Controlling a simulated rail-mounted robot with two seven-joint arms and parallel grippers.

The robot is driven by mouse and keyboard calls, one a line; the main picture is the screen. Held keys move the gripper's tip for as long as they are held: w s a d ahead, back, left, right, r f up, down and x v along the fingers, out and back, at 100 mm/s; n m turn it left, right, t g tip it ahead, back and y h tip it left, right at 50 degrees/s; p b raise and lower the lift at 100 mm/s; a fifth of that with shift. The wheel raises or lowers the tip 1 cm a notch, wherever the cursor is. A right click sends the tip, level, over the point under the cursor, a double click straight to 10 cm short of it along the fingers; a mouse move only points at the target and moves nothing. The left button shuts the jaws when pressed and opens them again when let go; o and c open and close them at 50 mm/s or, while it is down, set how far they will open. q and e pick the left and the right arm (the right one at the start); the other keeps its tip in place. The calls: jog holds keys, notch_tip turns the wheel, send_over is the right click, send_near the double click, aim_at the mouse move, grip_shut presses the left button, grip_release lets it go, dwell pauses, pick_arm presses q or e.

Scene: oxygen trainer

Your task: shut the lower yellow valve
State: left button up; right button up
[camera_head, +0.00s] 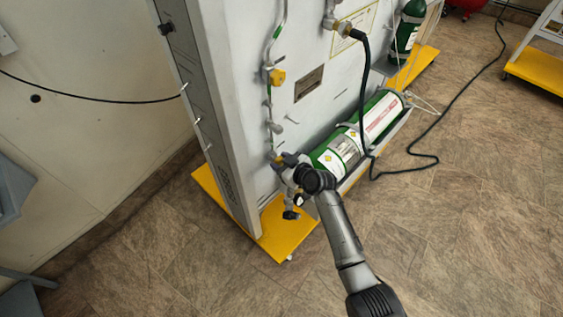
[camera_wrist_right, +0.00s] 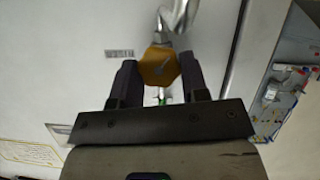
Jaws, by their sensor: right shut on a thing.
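The lower yellow valve (camera_head: 277,161) is on the pipe at the lower part of the white panel, mostly hidden behind my right gripper in the head view. My right gripper (camera_head: 284,166) has come to it from the front right. In the right wrist view, the yellow knob (camera_wrist_right: 158,66) sits between the two dark fingers of the gripper (camera_wrist_right: 159,74), which are shut on its sides. A metal pipe fitting shows just beyond the knob. The upper yellow valve (camera_head: 278,77) is higher on the same pipe, apart from the gripper. My left gripper is not in view.
A green and white cylinder (camera_head: 365,130) lies in a rack just right of my right gripper. A dark hose (camera_head: 437,157) runs down the panel and across the floor. The panel stands on a yellow base (camera_head: 286,235). The floor at the lower right is mostly clear.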

jog(key=shift+w+d+m+g+y, duration=0.1)
jog(key=shift+m+g+y, duration=0.4)
jog(key=shift+m, duration=0.4)
jog(key=shift+d+f+m+g+y+b, duration=0.1)
jog(key=shift+m+g+y+b, duration=0.55)
jog(key=shift+m, duration=0.65)
jog(key=shift+b, duration=0.3)
jog(key=o, duration=0.9)
jog(key=shift+o, duration=0.2)
